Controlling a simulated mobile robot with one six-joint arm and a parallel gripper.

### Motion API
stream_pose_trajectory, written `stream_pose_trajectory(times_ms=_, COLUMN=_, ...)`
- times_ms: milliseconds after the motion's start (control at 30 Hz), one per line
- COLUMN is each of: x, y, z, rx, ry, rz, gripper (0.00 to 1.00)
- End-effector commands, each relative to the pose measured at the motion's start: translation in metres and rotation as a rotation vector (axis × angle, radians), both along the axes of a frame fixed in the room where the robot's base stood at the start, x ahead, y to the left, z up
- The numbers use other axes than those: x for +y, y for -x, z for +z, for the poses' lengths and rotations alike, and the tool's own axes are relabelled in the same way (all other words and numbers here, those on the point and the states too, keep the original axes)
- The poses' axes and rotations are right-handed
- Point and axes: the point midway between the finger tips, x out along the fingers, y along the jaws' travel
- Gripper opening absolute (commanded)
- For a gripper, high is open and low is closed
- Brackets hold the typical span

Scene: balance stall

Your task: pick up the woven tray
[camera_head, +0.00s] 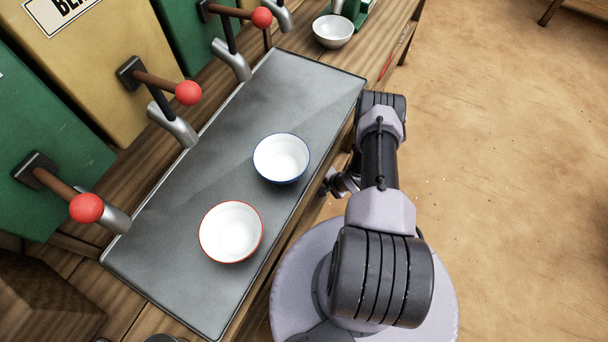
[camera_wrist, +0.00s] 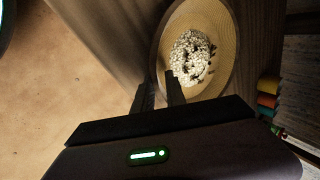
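The woven tray (camera_wrist: 224,62) is a round, tan, shallow tray in the upper middle of the wrist view. A heap of white grains with dark specks (camera_wrist: 190,55) lies in it. My gripper (camera_wrist: 156,80) is at the tray's near left edge, fingers apart. In the picture one finger overlaps the tray's inside and the other lies outside the rim. I see no clear contact with the rim. In the head view the gripper (camera_head: 342,182) is mostly hidden behind my arm, beside the counter edge, and the tray is not visible.
A metal counter top (camera_head: 185,225) holds a red-rimmed bowl (camera_head: 231,232) and a blue-rimmed bowl (camera_head: 281,158). Levers with red knobs (camera_head: 188,93) stand behind. A white bowl (camera_head: 333,31) sits farther back. Small coloured items (camera_wrist: 268,88) lie right of the tray. The sandy floor (camera_head: 500,180) is clear.

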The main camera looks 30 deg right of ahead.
Motion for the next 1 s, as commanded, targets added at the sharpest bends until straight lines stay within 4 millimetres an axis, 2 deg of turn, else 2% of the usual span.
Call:
stream_pose_trajectory(times_ms=33, x=0.0006, y=-0.0026, z=-0.0070, rx=0.000, ry=0.001, rz=0.001, gripper=0.16)
stream_pose_trajectory(times_ms=200, x=0.0002, y=-0.0028, z=-0.0035, rx=0.000, ry=0.001, rz=-0.001, gripper=0.16)
stream_pose_trajectory(times_ms=300, x=0.0002, y=-0.0026, z=-0.0033, rx=0.000, ry=0.001, rz=-0.001, gripper=0.00)
stream_pose_trajectory(times_ms=1000, x=0.0001, y=-0.0024, z=-0.0032, rx=0.000, ry=0.001, rz=-0.001, gripper=0.00)
